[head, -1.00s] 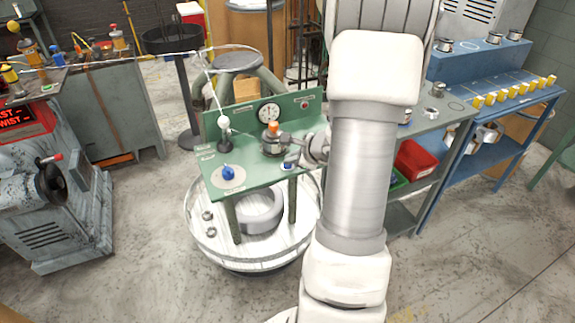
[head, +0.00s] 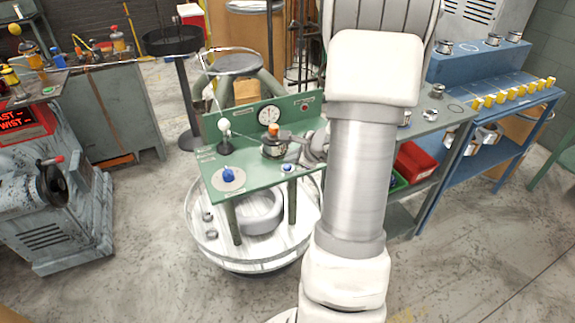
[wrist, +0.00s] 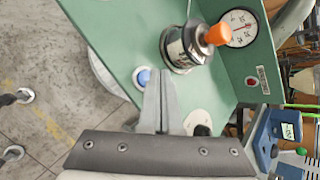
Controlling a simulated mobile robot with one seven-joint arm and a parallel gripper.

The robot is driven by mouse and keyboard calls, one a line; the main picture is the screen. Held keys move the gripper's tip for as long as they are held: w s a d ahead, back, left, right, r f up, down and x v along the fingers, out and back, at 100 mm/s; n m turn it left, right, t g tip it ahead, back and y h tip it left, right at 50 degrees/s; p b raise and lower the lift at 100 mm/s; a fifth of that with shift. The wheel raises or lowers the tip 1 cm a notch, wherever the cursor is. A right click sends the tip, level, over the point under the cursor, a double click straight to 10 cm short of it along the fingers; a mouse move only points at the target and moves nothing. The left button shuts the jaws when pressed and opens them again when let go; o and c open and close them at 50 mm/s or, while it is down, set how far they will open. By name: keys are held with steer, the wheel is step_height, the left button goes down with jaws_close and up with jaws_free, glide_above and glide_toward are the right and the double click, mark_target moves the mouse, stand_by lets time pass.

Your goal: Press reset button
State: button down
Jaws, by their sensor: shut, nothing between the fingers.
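The green bench (head: 262,177) has two button-like parts, with labels too small to read. A small blue button (head: 288,168) sits near its front edge; it also shows in the wrist view (wrist: 142,76). A red button (head: 305,107) is on the upright back panel, also in the wrist view (wrist: 251,82). My gripper (head: 290,152) is shut and empty. In the wrist view its fingertips (wrist: 160,72) appear right beside the blue button and partly cover its edge. I cannot tell whether they touch it.
A metal canister with an orange knob (wrist: 200,45) stands close to my fingertips. A round gauge (head: 268,115) is on the back panel. A white-ball lever (head: 224,126) and a blue knob (head: 228,175) are at the left of the bench. A blue shelf table (head: 490,130) stands right.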

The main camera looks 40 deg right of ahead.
mark_target(291, 169)
steer(key=shift+r, duration=0.1)
step_height(291, 169, up, 5)
steer(key=p, duration=0.3)
steer(key=shift+p, duration=0.35)
stand_by(0.7)
